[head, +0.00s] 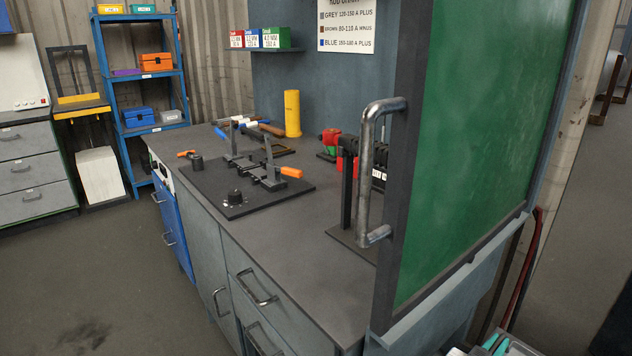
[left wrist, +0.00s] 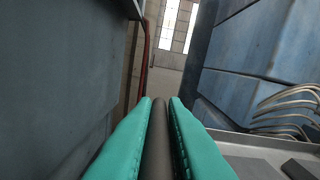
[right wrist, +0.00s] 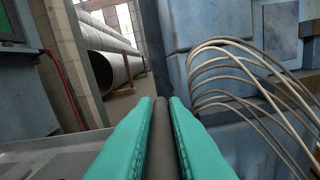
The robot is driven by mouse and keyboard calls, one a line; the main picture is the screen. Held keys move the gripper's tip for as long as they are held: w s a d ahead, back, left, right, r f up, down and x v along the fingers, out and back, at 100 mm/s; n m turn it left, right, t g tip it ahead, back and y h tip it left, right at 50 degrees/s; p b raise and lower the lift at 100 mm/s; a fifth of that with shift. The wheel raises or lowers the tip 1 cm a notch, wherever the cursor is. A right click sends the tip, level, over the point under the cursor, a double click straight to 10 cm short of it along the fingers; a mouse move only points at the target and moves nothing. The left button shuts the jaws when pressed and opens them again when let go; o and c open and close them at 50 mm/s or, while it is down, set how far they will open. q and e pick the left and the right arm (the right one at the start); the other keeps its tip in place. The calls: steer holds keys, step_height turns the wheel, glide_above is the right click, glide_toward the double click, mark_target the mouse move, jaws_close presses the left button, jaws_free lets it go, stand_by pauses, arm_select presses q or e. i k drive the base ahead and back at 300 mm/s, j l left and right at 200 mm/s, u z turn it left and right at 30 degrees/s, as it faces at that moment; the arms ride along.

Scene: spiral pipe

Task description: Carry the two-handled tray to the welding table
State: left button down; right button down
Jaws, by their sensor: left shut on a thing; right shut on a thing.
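My left gripper (head: 497,344) shows at the bottom edge of the head view, low beside the green screen. In the left wrist view its teal fingers (left wrist: 159,102) are shut on a dark round handle (left wrist: 157,145). In the right wrist view my right gripper (right wrist: 160,102) is shut on a similar dark handle (right wrist: 162,145). Part of the grey tray (left wrist: 245,155) shows in the left wrist view and its other side (right wrist: 45,150) in the right wrist view. The welding table (head: 285,235) has a dark grey top with clamps on a black plate.
A green screen (head: 480,150) with a dark frame and metal handle (head: 366,170) stands at the table's near right end. A yellow cylinder (head: 292,113) stands at the back. Pale cables (right wrist: 240,70) hang beside the right gripper. Floor (head: 95,260) left of the table is clear.

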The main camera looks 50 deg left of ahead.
mark_target(192, 140)
steer(key=k+u, duration=0.1)
steer(key=k, duration=0.5)
steer(key=k+j+u, duration=0.1)
steer(key=k, duration=0.5)
steer(key=u, duration=3)
steer(key=i+l+u, duration=0.35)
steer(key=i+l, duration=1.1)
steer(key=i, duration=0.2)
steer(key=i+l, duration=0.25)
steer(key=i, duration=0.2)
